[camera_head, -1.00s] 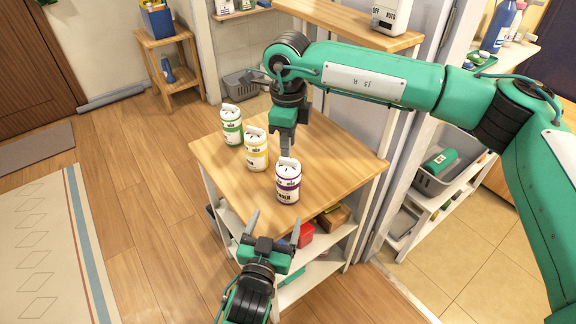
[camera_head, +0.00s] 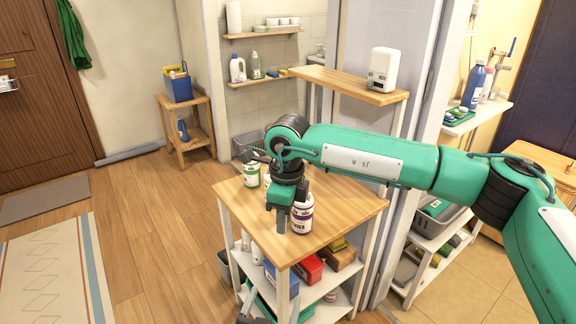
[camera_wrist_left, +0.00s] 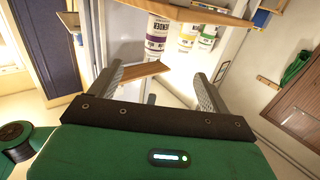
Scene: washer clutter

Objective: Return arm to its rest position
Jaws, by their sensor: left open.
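My right gripper (camera_head: 281,217) hangs down over the wooden table top in the head view, in front of the bottles. I cannot tell whether its fingers are apart. A white bottle with a purple label (camera_head: 302,217) stands just right of it, and a green-labelled bottle (camera_head: 251,176) stands behind to the left. The yellow-labelled bottle is hidden there but shows in the left wrist view (camera_wrist_left: 187,38), between the purple-labelled and green-labelled ones. My left gripper (camera_wrist_left: 156,72) is open and empty in the left wrist view; only a bit shows at the head view's bottom edge.
The table (camera_head: 345,205) has lower shelves with a red box (camera_head: 308,270) and other boxes. A shelf with a white dispenser (camera_head: 383,69) stands behind. A small wooden stand (camera_head: 187,126) is at the back left. The floor at left is open.

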